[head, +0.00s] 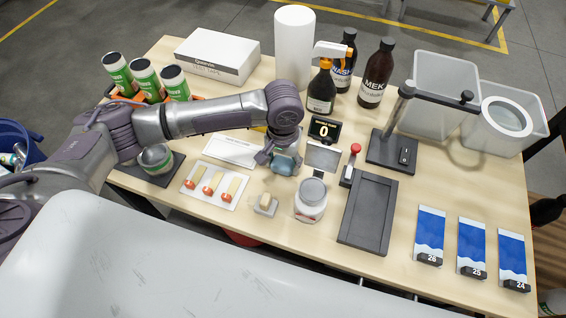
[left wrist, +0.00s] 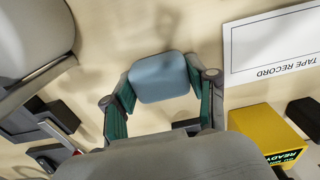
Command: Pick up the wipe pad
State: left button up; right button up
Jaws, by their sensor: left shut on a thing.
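The wipe pad is a small blue rounded block (left wrist: 160,77) between the fingers of my left gripper in the left wrist view. My left gripper (head: 282,165) points down over the middle of the table in the head view, and the pad (head: 285,163) shows there as a blue-grey patch among its fingers. The green-lined fingers (left wrist: 163,98) press on both sides of the pad. I cannot tell whether the pad touches the table. My right gripper is in neither view.
A white tape record sheet (head: 232,150) and a tray of brushes (head: 214,186) lie to the left. A dark tray (head: 369,238) lies to the right.

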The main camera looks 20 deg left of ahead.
aim_at(283, 162)
pick_arm(q)
jog(key=shift+r, duration=0.5)
notch_tip(283, 162, up, 2)
jog(key=shift+r+b, duration=0.2)
jog(key=shift+b, duration=0.3)
jog(key=s+a+r+b, duration=0.1)
jog(key=s+a+r, duration=0.6)
jog(key=s+a, duration=0.1)
jog(key=shift+a+r, duration=0.3)
